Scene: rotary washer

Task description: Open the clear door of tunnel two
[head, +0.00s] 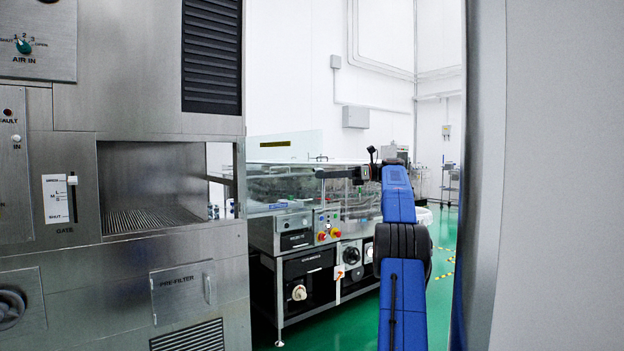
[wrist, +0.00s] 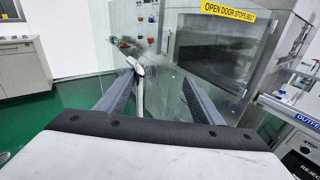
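The clear door (wrist: 215,35) is a transparent panel with a yellow "OPEN DOOR STOPS BELT" label (wrist: 242,10). It fills the upper middle of the wrist view and also shows in the head view (head: 290,152), beside the steel cabinet. A pale metal handle (wrist: 138,82) lies between my gripper's fingers, nearer the left one. My gripper (wrist: 158,78) is open, with a wide gap between its fingers. Whether it touches the handle or door I cannot tell. In the head view my gripper is small and dark at the end of the blue arm.
A large steel cabinet (head: 140,260) with an open hatch stands at left. Below the clear panel is a machine front with knobs and red buttons (head: 328,228). A pale wall edge (head: 560,180) blocks the right. Green floor is bare behind the arm. An outfeed sign (wrist: 295,115) stands at right.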

